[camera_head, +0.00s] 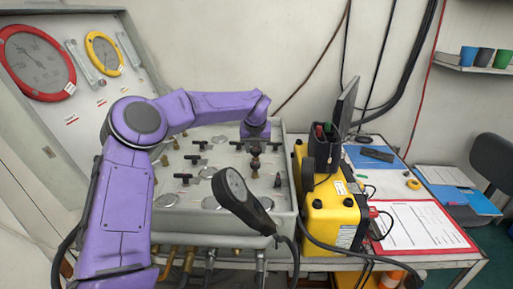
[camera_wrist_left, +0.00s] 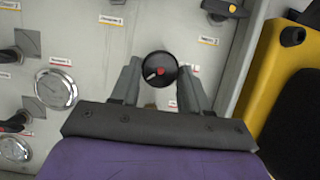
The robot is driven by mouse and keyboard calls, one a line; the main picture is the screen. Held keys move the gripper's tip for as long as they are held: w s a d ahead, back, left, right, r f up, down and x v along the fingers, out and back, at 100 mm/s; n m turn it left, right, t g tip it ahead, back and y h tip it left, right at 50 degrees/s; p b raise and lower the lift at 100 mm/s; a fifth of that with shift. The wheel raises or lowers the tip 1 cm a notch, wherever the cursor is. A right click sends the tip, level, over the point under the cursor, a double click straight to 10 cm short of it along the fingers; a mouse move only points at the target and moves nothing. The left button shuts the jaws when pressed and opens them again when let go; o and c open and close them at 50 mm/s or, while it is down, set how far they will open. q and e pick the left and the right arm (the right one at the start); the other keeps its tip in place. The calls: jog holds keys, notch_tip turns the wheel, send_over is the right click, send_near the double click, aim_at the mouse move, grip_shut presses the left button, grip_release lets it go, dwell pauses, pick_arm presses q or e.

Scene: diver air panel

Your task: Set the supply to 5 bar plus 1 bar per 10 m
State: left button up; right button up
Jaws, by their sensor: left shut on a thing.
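My left gripper (camera_head: 255,146) reaches over the back right of the grey valve panel (camera_head: 228,241), pointing down. My right gripper is not in view.
Several black valve handles and small dials cover the panel. A yellow case (camera_head: 333,215) stands to its right, beside a red clipboard (camera_head: 418,226) with a paper sheet. Cables hang nearby.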

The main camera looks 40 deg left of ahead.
pick_arm(q)
jog(key=shift+s+a+m+t+h+p, duration=0.2)
jog(key=shift+m+h+p, duration=0.25)
jog(key=shift+m, duration=0.65)
jog(key=shift+w+a+m+t+h+p, duration=0.1)
jog(key=shift+m+t+h+p, duration=0.35)
jog(key=shift+m, duration=0.65)
jog(key=shift+d, duration=0.1)
jog(key=o, duration=0.9)
jog(key=shift+o, duration=0.8)
jog(key=shift+f+g, duration=0.15)
jog(key=shift+g, duration=0.1)
jog(key=b+v, duration=0.2)
jog(key=v, duration=0.8)
jog(key=shift+r, duration=0.25)
